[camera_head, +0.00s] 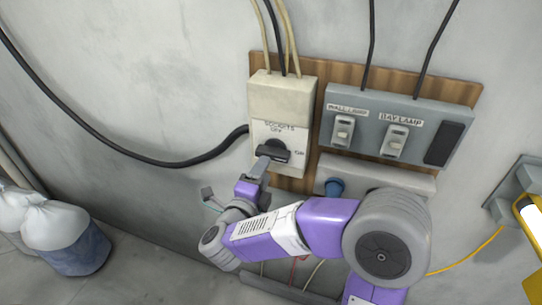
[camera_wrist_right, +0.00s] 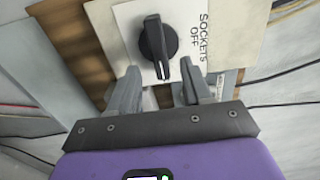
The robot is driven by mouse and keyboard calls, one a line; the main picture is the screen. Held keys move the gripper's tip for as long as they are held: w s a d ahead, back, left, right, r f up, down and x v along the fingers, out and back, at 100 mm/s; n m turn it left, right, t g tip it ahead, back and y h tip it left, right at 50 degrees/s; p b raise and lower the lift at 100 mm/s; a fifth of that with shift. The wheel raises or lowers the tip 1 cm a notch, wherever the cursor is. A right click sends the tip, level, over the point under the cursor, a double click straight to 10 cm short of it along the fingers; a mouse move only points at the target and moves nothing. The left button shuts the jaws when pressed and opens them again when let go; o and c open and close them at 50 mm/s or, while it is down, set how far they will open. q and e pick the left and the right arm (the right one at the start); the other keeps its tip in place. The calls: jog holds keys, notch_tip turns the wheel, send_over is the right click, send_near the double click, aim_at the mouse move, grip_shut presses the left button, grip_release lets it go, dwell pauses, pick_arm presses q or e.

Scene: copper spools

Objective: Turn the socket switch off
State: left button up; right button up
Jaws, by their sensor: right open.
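The socket switch is a black rotary knob (camera_head: 273,150) on a cream box (camera_head: 283,98) marked "SOCKETS OFF" above the knob and "On" to its right. The knob's handle lies roughly level in the head view, one end toward "On". In the right wrist view the knob (camera_wrist_right: 158,46) stands upright in the picture, with a white mark at its lower end. My right gripper (camera_head: 261,167) is at the knob's lower left in the head view. In the wrist view its fingers (camera_wrist_right: 161,92) are apart with nothing between them, the knob just beyond their tips. Contact cannot be told. My left gripper is out of view.
A grey panel (camera_head: 366,108) with two lamp switches is right of the cream box on a wooden board (camera_head: 325,72). A blue knob (camera_head: 334,187) sits below. Black cable (camera_head: 150,160) runs left. White bags (camera_head: 45,222) and a yellow fixture (camera_head: 530,220) stand at the sides.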

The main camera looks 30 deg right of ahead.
aim_at(273, 153)
jog(key=x, duration=0.6)
jog(key=shift+w+d+f+p, duration=0.1)
jog(key=shift+w+d+p, duration=0.2)
jog(key=shift+p, duration=0.1)
grip_shut()
